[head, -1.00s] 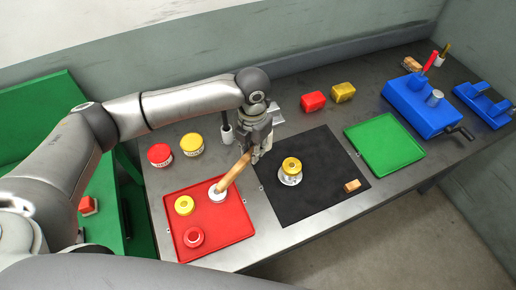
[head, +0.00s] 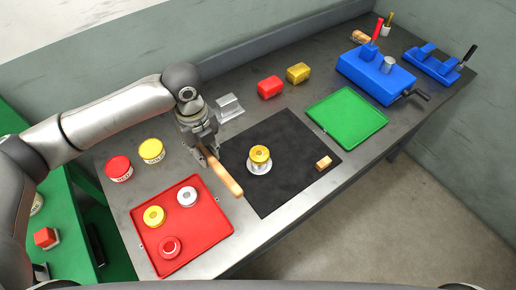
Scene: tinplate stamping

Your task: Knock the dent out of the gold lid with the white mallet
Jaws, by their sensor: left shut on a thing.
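The gold lid (head: 260,154) sits on a round silver-white support on the black mat (head: 285,190). Its dent cannot be made out at this size. My left gripper (head: 208,151) is shut on a pale wooden handle, which I take to be the white mallet's (head: 226,178). The handle slants down to the right, between the red tray and the gold lid, apart from the lid. The mallet's white head cannot be made out; the gripper seems to hide it. My right gripper is not in view.
The red tray (head: 216,234) holds a yellow, a silver and a red round piece. A wooden block (head: 324,163) lies on the mat. A green tray (head: 373,141), blue machine (head: 372,72), red block (head: 270,87) and yellow block (head: 298,73) stand beyond. Red and yellow tins stand left.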

